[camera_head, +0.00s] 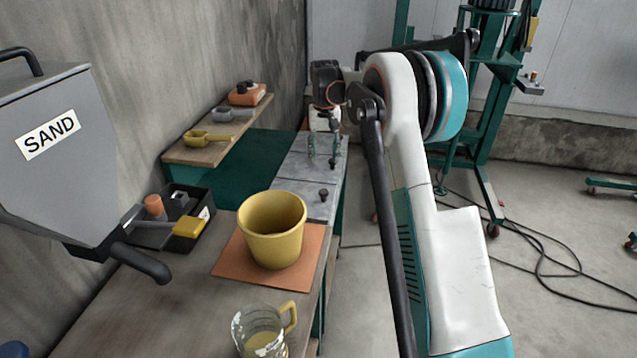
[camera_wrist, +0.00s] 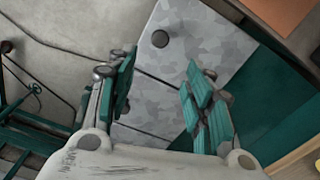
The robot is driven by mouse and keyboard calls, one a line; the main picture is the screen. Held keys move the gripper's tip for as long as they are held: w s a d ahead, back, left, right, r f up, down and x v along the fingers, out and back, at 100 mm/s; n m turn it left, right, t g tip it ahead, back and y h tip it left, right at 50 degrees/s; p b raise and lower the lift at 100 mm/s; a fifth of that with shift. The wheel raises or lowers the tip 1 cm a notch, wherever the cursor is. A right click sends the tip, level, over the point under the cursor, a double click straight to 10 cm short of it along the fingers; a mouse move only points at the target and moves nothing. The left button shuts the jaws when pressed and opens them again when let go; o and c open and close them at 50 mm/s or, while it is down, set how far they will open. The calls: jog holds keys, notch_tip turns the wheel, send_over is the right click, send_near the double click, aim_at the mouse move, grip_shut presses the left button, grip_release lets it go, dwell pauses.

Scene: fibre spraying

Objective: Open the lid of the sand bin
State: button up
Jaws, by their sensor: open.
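The sand bin (camera_head: 90,165) is a grey hopper with a white "SAND" label, at the left edge of the head view. A black handle (camera_head: 22,56) stands on its top, where the lid (camera_head: 45,80) is; the top is cut off by the frame edge and looks shut. A black spout handle (camera_head: 140,262) sticks out at its bottom. My gripper (camera_head: 322,148) is far from the bin, over the grey slab past the bench. In the wrist view my gripper (camera_wrist: 160,100) has its green fingers apart, with nothing between them.
A yellow bucket (camera_head: 272,228) stands on an orange mat (camera_head: 228,262) on the bench. A glass jug (camera_head: 258,330) is in front. A black tray (camera_head: 205,212) with tools sits beside the bin. A wooden shelf (camera_head: 180,152) runs along the wall. Cables (camera_head: 560,265) lie on the floor.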

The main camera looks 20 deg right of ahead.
aim_at(324, 191)
notch_tip(324, 191, down, 14)
jog(key=b, duration=0.3)
jog(key=shift+b, duration=0.4)
grip_shut()
